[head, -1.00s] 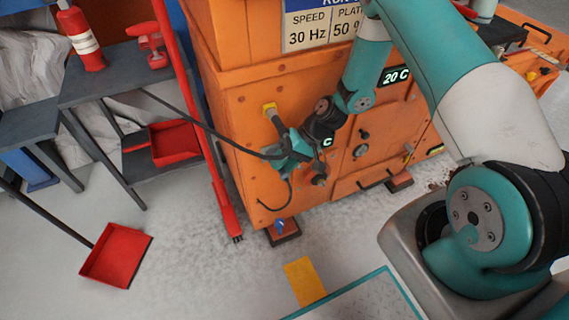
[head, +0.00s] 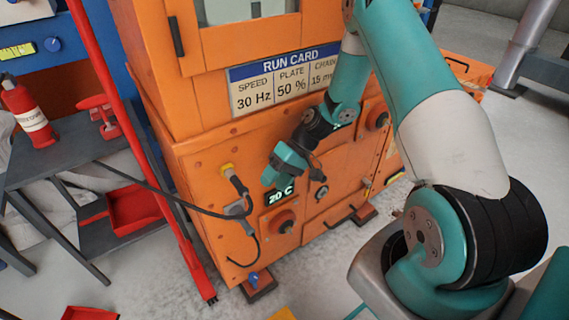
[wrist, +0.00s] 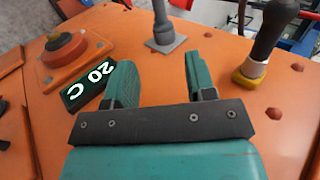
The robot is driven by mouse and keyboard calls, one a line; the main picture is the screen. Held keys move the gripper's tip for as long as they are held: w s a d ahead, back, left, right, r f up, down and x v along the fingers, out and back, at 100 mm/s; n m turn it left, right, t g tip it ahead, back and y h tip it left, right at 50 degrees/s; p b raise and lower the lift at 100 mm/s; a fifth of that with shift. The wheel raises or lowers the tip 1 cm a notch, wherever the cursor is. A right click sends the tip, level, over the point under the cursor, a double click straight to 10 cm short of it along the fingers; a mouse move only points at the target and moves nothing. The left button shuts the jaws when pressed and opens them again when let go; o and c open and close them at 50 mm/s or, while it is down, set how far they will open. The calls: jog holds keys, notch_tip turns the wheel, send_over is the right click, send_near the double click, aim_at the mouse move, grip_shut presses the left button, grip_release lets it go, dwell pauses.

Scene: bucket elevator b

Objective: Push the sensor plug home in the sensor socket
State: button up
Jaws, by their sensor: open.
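On the orange machine's front, a black plug (head: 238,185) stands in a yellow socket (head: 228,170). In the wrist view the black plug (wrist: 274,28) and yellow socket (wrist: 249,76) are at upper right, outside my fingers. I cannot tell whether the plug is fully seated. Below it is a grey socket (head: 235,208) with a dark grey plug (head: 248,226); the grey socket (wrist: 166,43) also shows beyond my fingertips. No label shows which is the sensor's. My gripper (head: 273,178) is open and empty, to the right of both; its fingers show in the wrist view (wrist: 161,62).
A black cable (head: 170,196) runs from the left to the plugs. A 20 C display (head: 281,192) and red knob (head: 284,221) are near my gripper. A red pole (head: 130,150) leans left of the machine, beside a grey shelf (head: 60,150) with an extinguisher (head: 28,115).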

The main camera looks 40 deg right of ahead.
jog(key=v, duration=0.4)
jog(key=shift+d+r, duration=0.1)
dwell(0.4)
jog(key=s+a+r+n+g+h, duration=0.1)
jog(key=s+a+r+n+h, duration=0.2)
jog(key=a+r, duration=0.95)
jog(key=s+a+r+n+t+h, duration=0.1)
jog(key=s+a+r+n, duration=0.15)
jog(key=s+r, duration=0.5)
jog(key=s+a+r+n+h, duration=0.1)
jog(key=s+a+r+n, duration=0.3)
jog(key=s, duration=0.7)
notch_tip(320, 180, up, 22)
jog(key=d+m+p, duration=0.1)
jog(key=m+p, duration=0.1)
jog(key=p, duration=2)
jog(key=shift+d, duration=0.2)
